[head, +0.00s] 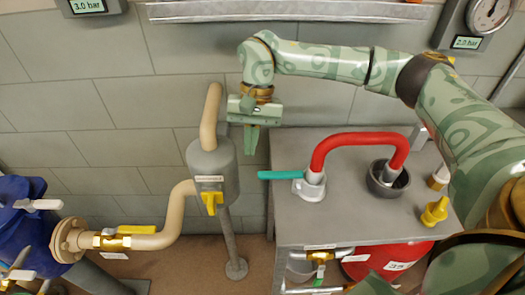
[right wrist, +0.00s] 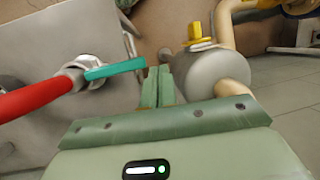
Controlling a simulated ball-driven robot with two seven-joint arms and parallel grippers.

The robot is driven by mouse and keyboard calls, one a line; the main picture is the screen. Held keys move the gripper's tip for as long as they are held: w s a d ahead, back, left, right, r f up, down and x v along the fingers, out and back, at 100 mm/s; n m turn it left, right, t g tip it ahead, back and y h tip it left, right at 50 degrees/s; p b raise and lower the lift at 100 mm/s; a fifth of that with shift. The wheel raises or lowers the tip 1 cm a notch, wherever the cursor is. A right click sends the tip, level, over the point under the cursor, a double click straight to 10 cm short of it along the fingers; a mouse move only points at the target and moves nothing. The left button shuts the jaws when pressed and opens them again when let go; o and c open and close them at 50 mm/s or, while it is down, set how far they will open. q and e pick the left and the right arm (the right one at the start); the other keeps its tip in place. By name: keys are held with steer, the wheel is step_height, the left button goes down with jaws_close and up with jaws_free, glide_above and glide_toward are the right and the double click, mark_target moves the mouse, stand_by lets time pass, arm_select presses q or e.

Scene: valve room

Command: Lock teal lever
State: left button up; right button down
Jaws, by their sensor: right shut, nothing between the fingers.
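The teal lever (head: 282,175) sticks out to the left from a pale metal fitting (head: 311,186) at the foot of the red hose, over the left edge of the grey bench. In the right wrist view the lever (right wrist: 114,69) lies just left of the finger tips. My right gripper (head: 250,150) points down, left of and behind the lever in the head view. Its green fingers (right wrist: 157,86) are shut with nothing between them. They appear apart from the lever. My left gripper is not in view.
The red hose (head: 358,138) arches over the grey bench top (head: 345,215) to a dark cup (head: 388,179). A grey cylinder (head: 212,165) with beige pipes and a yellow handle (head: 211,199) stands left of the bench. A yellow fitting (head: 434,213) sits at the bench's right.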

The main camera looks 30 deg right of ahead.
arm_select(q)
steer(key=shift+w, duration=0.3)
arm_select(e)
steer(key=w+d+r+h, duration=0.1)
steer(key=d+r, duration=0.2)
steer(key=d, duration=0.3)
steer(key=shift+h, duration=0.4)
steer(key=shift+a+f, duration=0.1)
